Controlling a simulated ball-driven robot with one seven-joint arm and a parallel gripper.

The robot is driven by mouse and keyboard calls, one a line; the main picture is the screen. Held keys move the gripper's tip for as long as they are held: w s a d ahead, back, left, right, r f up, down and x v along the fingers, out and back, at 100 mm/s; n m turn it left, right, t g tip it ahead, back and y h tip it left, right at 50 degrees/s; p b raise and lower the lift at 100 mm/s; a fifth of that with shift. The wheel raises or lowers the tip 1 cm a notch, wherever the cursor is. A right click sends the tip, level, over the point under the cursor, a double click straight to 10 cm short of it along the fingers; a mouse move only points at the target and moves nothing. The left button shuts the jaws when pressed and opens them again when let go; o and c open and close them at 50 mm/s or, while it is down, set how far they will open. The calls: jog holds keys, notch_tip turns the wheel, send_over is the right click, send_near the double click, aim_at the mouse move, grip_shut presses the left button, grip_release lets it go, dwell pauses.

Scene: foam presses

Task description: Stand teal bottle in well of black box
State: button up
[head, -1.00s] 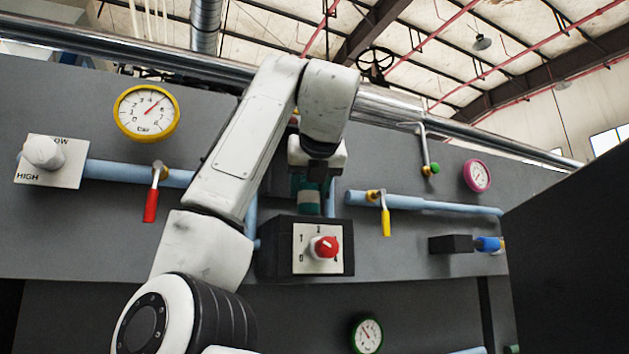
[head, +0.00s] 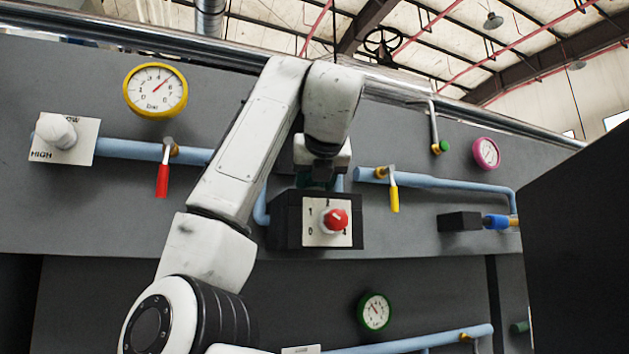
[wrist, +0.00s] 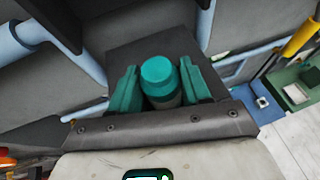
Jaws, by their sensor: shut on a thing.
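The black box (head: 287,222) sticks out from the grey panel in the head view and carries a white plate with a red knob. My gripper (head: 318,184) is low over the box's top, with its fingertips largely hidden by the box. In the wrist view, the green fingers of my gripper (wrist: 161,88) are shut on the teal bottle (wrist: 158,72), one on each side. The bottle shows a teal cap and a darker body below it. The box's dark top (wrist: 128,52) surrounds the bottle. The bottle's base and the well are hidden, so I cannot tell how deep it stands.
Light-blue pipes (head: 450,183) run along the panel. A red-handled valve (head: 162,178) is on the left and a yellow-handled valve (head: 394,196) on the right. A yellow gauge (head: 155,90) is at upper left. A large dark block (head: 585,220) fills the right side.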

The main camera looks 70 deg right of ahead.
jog(key=o, duration=1.1)
jog(key=shift+o, duration=0.2)
jog(key=shift+a, duration=0.1)
jog(key=b+v, duration=0.2)
jog(key=v, duration=0.8)
jog(key=shift+s+a, duration=0.15)
jog(key=shift+a, duration=0.15)
